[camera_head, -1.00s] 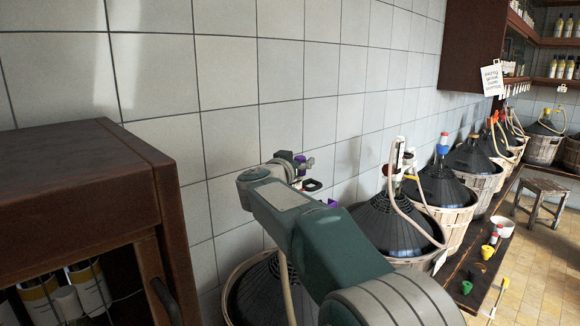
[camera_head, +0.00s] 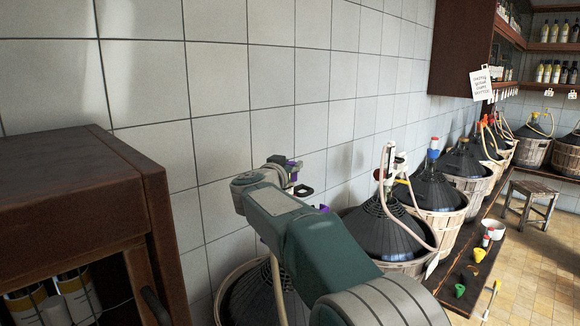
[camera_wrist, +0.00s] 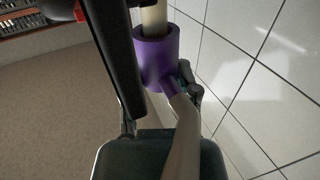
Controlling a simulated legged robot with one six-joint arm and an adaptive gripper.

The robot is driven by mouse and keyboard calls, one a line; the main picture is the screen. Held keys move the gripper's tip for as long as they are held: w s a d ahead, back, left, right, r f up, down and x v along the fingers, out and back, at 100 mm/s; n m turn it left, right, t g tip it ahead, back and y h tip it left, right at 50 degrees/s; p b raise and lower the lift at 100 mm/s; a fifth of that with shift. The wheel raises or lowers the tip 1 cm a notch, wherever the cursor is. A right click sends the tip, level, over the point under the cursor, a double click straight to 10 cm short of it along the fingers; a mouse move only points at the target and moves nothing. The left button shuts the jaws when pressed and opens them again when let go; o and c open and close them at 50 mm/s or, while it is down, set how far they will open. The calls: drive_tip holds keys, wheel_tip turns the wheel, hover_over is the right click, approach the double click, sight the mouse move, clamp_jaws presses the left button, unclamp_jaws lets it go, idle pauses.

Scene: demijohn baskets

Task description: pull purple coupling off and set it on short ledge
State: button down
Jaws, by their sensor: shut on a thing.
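The purple coupling (camera_wrist: 157,62) is a short sleeve with a side branch. A cream tube stub (camera_wrist: 154,18) stands in its top end and a pale hose (camera_wrist: 182,135) runs from the branch. My gripper (camera_wrist: 150,70) is shut on the coupling, a dark finger passing in front of it on the left and part of the other behind it on the right. In the head view my gripper (camera_head: 299,178) is small, beside the tiled wall above the nearest demijohn, with purple bits showing around it. I cannot tell which surface is the short ledge.
A brown wooden cabinet (camera_head: 70,185) stands at the near left. Wicker-basketed demijohns (camera_head: 385,225) line the wall to the right. A low bench edge holds small coloured pieces (camera_head: 460,290). A stool (camera_head: 530,195) stands on open floor.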

sight(291, 163)
drive_tip(key=shift+r, duration=1.05)
drive_tip(key=shift+r, duration=2.45)
drive_tip(key=shift+f, duration=0.1)
